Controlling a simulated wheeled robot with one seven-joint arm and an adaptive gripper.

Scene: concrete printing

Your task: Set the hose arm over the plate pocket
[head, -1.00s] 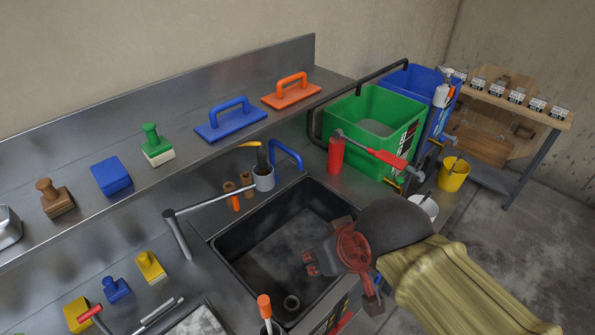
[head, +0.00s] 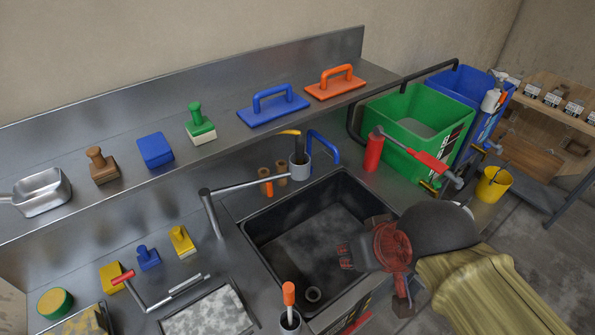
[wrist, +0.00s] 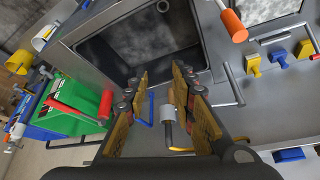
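A grey metal swing arm (head: 245,187), which looks like the hose arm, rises from a post at the left of the black sink. Its long tube reaches right, towards a grey cup. It also shows in the wrist view (wrist: 234,88). A mottled grey plate (head: 208,314) lies in the counter at the bottom; it also shows in the wrist view (wrist: 277,36). I cannot tell for certain which part is the plate pocket. My gripper (head: 346,255) is over the right part of the sink, apart from the arm. In the wrist view my gripper (wrist: 162,80) is open and empty.
The black sink (head: 263,238) is empty except for a small ring. An orange-handled tool (head: 289,294) stands between sink and plate. A red-handled rod tool (head: 124,277) lies left of the plate. A red arm (head: 425,160) and green bin (head: 385,110) stand right of the sink.

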